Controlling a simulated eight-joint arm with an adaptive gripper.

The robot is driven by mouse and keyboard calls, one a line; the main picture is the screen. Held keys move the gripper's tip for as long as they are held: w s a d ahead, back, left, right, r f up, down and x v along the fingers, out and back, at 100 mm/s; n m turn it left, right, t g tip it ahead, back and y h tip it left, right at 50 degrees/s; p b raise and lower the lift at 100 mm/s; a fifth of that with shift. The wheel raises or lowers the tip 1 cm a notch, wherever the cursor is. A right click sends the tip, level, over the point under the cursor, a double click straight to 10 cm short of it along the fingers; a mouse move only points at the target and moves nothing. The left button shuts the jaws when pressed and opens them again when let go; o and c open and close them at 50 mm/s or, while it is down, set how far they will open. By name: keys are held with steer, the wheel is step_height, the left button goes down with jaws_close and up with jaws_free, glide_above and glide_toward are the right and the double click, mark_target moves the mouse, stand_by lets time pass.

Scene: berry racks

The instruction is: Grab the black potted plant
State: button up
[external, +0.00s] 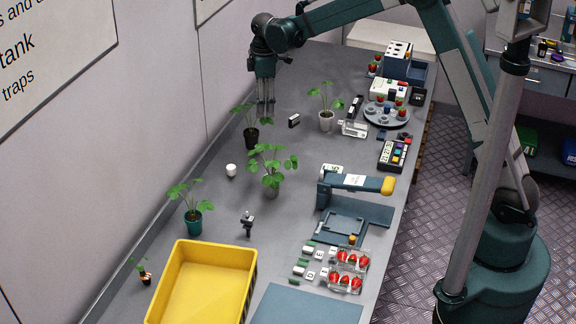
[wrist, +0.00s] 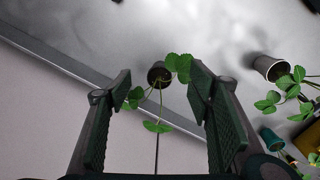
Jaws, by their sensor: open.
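The black potted plant stands upright on the grey bench near the wall, with green leaves above its black pot (external: 251,138). My gripper (external: 266,106) points down just behind and to the right of it in the external view, fingers apart. In the wrist view the black pot (wrist: 157,73) shows between the two finger pads of my gripper (wrist: 160,84), farther off, with leaves hanging near both fingers. Some leaves look close to the pads; I cannot tell whether they touch. The gripper holds nothing.
Other plants stand nearby: a white pot (external: 326,121), a grey pot (external: 271,190), a teal pot (external: 194,222) and a small pot (external: 146,278). A white cup (external: 231,170) and a yellow crate (external: 249,272) are on the bench. The wall runs close on the left.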

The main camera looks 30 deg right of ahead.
steer(key=n, duration=0.1)
glide_above(251, 132)
steer(key=shift+g, duration=0.3)
steer(key=f, duration=0.5)
steer(key=shift+w+d+f, duration=0.1)
steer(key=shift+d+f, duration=0.15)
steer(key=shift+d, duration=0.05)
steer(key=shift+f, duration=1.25)
steer(key=shift+f, duration=0.1)
steer(key=shift+a+f, duration=0.2)
steer(key=shift+f, duration=2.35)
steer(key=c, duration=1)
